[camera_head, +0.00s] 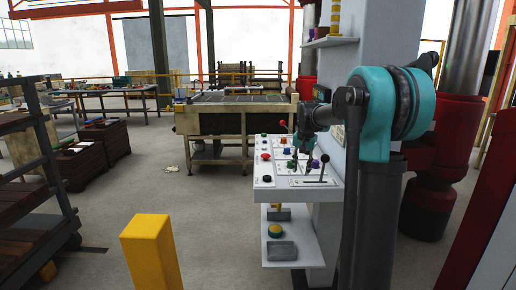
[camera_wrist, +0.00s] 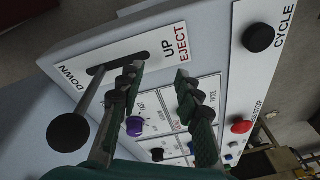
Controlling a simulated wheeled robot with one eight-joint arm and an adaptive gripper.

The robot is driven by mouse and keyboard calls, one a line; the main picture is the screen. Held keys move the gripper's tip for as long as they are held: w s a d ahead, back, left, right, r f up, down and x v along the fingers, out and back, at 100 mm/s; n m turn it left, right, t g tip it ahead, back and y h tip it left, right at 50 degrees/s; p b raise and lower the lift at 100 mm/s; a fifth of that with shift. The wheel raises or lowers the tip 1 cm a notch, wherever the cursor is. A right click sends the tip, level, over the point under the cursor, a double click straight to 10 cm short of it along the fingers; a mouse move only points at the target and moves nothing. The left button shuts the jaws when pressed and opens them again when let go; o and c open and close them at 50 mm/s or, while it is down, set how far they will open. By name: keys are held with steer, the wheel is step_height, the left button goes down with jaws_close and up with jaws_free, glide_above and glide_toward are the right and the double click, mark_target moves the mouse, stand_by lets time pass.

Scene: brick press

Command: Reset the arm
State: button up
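My gripper (camera_head: 300,160) is over the white sloped control panel (camera_head: 267,207) of the press, at the centre right of the head view. In the wrist view its two green-grey fingers (camera_wrist: 157,75) stand apart with a clear gap and nothing held between them. A lever with a black ball knob (camera_wrist: 68,132) stands in a slot marked DOWN and UP EJECT, to the left of the fingers. The left finger overlaps part of the slot; I cannot tell whether it touches the lever. A purple knob (camera_wrist: 135,126) shows between the fingers.
A red button (camera_wrist: 241,126) and a black CYCLE button (camera_wrist: 259,37) are on the panel. A yellow post (camera_head: 150,250) stands in front. Open floor (camera_head: 215,215) lies left of the panel.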

steer(key=s+f+n, duration=0.2)
steer(key=s+f, duration=0.4)
steer(key=s, duration=0.5)
steer(key=s+d+f+n+t, duration=0.1)
steer(key=s+f, duration=0.5)
steer(key=s, duration=0.6)
steer(key=s+f+n+t, duration=0.1)
steer(key=s+f+n, duration=0.1)
steer(key=s+f, duration=0.5)
steer(key=s, duration=0.5)
steer(key=shift+d+n, duration=0.25)
steer(key=shift+n, duration=0.15)
steer(key=shift+a, duration=0.1)
